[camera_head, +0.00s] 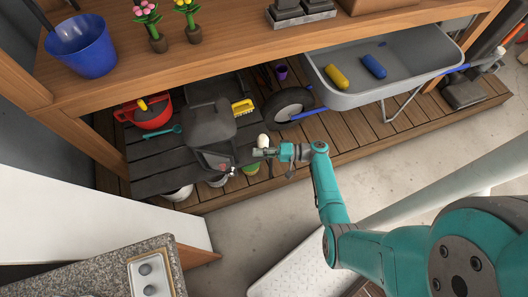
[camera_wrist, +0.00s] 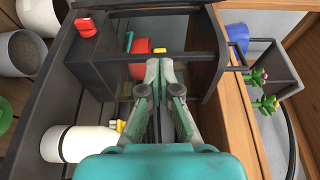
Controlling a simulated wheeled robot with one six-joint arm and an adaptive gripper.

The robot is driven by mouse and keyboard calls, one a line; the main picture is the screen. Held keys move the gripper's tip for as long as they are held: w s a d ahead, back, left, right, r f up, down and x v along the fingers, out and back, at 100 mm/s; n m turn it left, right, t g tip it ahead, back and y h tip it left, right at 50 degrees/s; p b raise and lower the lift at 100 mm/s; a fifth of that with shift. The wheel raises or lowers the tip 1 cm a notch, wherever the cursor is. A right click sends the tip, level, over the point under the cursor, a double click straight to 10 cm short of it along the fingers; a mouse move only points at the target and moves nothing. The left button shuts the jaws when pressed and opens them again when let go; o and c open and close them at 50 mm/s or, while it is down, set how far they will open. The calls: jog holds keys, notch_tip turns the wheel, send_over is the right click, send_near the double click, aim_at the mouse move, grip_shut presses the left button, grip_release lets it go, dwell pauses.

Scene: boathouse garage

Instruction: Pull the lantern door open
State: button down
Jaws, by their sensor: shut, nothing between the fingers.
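The lantern (camera_head: 212,130) is dark grey and stands on the slatted wooden platform under the bench. Its glazed door side (camera_head: 217,160) faces my arm. In the wrist view the lantern's dark frame (camera_wrist: 208,50) fills the upper middle, with a clear pane between its bars. A small red knob (camera_wrist: 87,22) sits at the frame's upper left corner. My gripper (camera_head: 262,153) is just right of the lantern in the head view. In the wrist view its fingertips (camera_wrist: 158,66) are together and empty, in front of a dark frame bar. Whether they touch it cannot be told.
A wheelbarrow (camera_head: 350,96) is to the right, a red watering can (camera_head: 150,116) behind. The wooden bench (camera_head: 230,62) overhangs the lantern. Bare floor (camera_head: 400,185) lies in front.

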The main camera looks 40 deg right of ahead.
jog(key=w+a, duration=0.1)
jog(key=a, duration=0.7)
jog(key=shift+w, duration=0.15)
dwell(0.3)
